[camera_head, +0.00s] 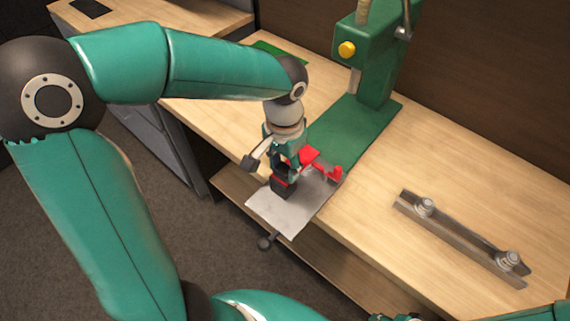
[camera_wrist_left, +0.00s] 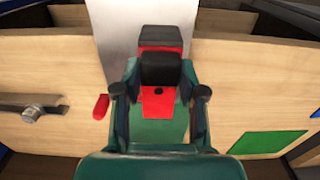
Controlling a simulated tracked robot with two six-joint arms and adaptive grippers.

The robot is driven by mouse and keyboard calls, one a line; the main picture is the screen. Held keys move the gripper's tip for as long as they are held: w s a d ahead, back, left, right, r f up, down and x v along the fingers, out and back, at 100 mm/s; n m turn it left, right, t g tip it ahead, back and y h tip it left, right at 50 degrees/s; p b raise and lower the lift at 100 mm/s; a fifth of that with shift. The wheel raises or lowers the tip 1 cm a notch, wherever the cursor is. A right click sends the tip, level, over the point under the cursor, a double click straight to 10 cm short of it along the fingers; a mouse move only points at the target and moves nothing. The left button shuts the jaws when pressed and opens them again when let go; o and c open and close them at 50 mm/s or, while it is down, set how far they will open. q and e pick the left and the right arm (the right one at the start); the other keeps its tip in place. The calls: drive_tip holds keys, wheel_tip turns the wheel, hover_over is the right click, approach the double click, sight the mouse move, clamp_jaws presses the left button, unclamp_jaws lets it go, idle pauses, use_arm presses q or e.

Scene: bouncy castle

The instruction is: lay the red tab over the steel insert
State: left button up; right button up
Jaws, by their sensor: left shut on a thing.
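My left gripper (camera_head: 284,178) points down over the near end of the green base of a press and is shut. Red parts (camera_head: 310,156) also show behind the gripper in the head view. A flat grey steel plate (camera_head: 290,212) lies under the gripper and sticks out past the table edge. I cannot make out a separate steel insert; the gripper covers much of this spot.
The green press (camera_head: 368,60) with a yellow knob stands at the back of the wooden table (camera_head: 440,175). A metal bar (camera_head: 460,238) with two round fittings lies at the right. Bare wood lies between them. Parts of my right arm show along the bottom edge.

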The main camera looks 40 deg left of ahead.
use_arm(q)
drive_tip(key=shift+r, duration=0.1)
idle(0.3)
drive_tip(key=o, duration=1.2)
wheel_tip(320, 180, up, 12)
